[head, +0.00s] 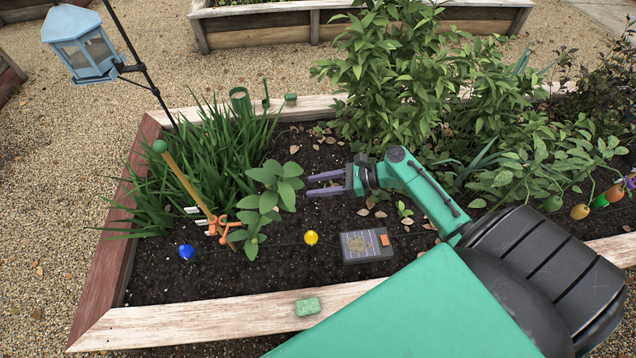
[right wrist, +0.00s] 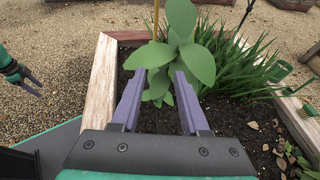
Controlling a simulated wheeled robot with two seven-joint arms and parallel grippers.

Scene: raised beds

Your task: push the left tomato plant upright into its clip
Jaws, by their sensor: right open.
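The left tomato plant (head: 268,198), with broad green leaves, leans right, away from an orange-brown stake (head: 185,182) with a green ball on top. An orange clip (head: 217,227) sits low on the stake, left of the stem; leaves partly hide where they meet. My right gripper (head: 328,184) is open and empty, just right of the plant's upper leaves, fingers pointing left. In the right wrist view the leaves (right wrist: 178,55) show straight ahead of and between the open fingers (right wrist: 157,92); contact cannot be told. My left gripper (right wrist: 30,84) shows small at that view's left edge, away from the bed.
A yellow ball (head: 311,238), a blue ball (head: 187,251) and a dark box (head: 366,245) lie on the soil. A green block (head: 307,306) sits on the front board. Grassy leaves (head: 215,150) stand behind the stake. A blue lantern (head: 82,48) hangs at upper left.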

